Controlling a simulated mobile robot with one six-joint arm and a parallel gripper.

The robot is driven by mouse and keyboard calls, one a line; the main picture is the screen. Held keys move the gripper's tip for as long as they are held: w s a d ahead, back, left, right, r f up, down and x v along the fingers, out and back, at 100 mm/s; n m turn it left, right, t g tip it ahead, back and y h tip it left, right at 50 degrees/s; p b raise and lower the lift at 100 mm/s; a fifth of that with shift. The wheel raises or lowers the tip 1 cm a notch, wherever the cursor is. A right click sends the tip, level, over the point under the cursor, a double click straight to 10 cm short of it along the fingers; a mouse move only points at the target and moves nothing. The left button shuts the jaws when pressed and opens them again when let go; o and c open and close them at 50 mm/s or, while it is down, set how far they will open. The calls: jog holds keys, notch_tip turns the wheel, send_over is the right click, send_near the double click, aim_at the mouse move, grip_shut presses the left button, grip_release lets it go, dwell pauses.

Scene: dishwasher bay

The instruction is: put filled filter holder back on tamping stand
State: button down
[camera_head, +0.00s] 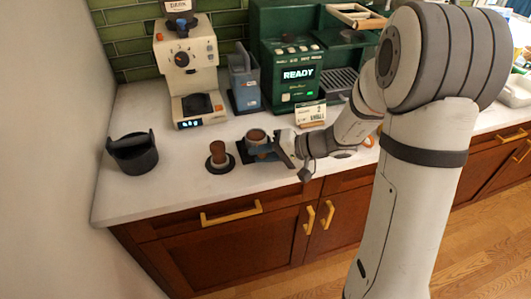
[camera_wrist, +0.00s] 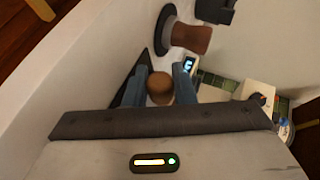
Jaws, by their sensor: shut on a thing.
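The filter holder (camera_head: 257,135), filled with brown grounds, is at the tips of my gripper (camera_head: 263,148). My gripper is shut on it, with a blue finger on each side. In the wrist view the round brown grounds (camera_wrist: 160,87) show between the two blue fingers of my gripper (camera_wrist: 159,85). The holder looks upright. A flat dark plate, which looks like the tamping stand (camera_head: 240,155), lies on the counter just under and left of the holder; its dark corner (camera_wrist: 144,60) shows in the wrist view. I cannot tell whether the holder touches it.
A brown-handled tamper (camera_head: 218,152) stands on a round black base close left of the holder. A black knock bin (camera_head: 135,155) is farther left. Behind are a cream grinder (camera_head: 190,70), a blue-grey container (camera_head: 244,80) and a green coffee machine (camera_head: 292,60). A price card (camera_head: 310,113) stands behind my wrist.

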jog(key=c, duration=1.1)
grip_release()
jog(key=shift+s+d, duration=0.1)
jog(key=shift+d, duration=0.2)
jog(key=v, duration=0.7)
jog(key=shift+d+r+b, duration=0.1)
jog(key=shift+r+b, duration=0.05)
jog(key=shift+b, duration=0.25)
